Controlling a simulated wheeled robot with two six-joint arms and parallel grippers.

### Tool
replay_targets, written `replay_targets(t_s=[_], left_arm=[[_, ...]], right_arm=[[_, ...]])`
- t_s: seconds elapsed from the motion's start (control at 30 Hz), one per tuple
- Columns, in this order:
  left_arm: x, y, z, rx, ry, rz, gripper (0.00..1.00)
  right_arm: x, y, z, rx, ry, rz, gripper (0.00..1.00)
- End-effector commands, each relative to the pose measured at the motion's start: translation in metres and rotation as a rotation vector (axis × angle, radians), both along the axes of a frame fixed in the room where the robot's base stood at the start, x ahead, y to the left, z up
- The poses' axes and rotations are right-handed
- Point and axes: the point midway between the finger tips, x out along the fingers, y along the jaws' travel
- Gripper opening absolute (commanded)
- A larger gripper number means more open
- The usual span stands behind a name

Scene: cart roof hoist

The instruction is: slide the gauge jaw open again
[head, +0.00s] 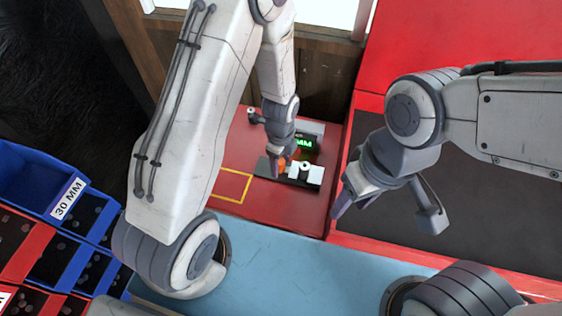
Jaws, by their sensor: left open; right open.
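The gauge (316,175) sits on a red work surface (231,184), with a dark base, an orange part (281,166), a pale block with a dark-topped knob (304,171) and a green lit display (304,143) ending in "MM". The display's first characters are hidden behind my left gripper (279,167). That gripper is open and points down over the gauge's left part, at the orange part. I cannot tell whether it touches it. My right gripper (344,199) is open and empty, to the right of the gauge and apart from it.
Blue and red bins (32,166) of small dark parts stand at left, one labelled 30 MM. A yellow outlined square (231,186) lies left of the gauge. A wooden wall (325,75) stands behind. A red-framed dark panel (490,215) is at right.

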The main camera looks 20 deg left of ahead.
Motion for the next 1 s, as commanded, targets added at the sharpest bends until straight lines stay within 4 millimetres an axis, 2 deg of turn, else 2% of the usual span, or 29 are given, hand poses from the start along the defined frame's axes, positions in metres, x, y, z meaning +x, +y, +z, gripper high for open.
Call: replay_targets(t_s=[0.37, 0.47, 0.53, 0.57, 1.0], left_arm=[[0.0004, -0.0002, -0.0064, -0.001, -0.002, 0.000, 0.64], [0.0003, -0.0002, -0.0063, 0.000, -0.001, 0.000, 0.29], [0.0003, -0.0002, -0.0063, 0.000, -0.001, 0.000, 0.03], [0.0003, -0.0002, -0.0063, 0.000, -0.001, 0.000, 0.00], [0.0003, -0.0001, -0.0060, 0.000, -0.001, 0.000, 0.00]], right_arm=[[0.0000, 0.0001, 0.0009, 0.000, 0.000, 0.000, 0.50], [0.0000, 0.0001, 0.0009, 0.000, 0.000, 0.000, 0.50], [-0.0001, 0.0000, 0.0009, 0.000, 0.000, 0.000, 0.50], [0.0000, 0.0001, 0.0009, 0.000, 0.000, 0.000, 0.50], [0.0000, 0.0000, 0.0010, 0.000, 0.000, 0.000, 0.50]])
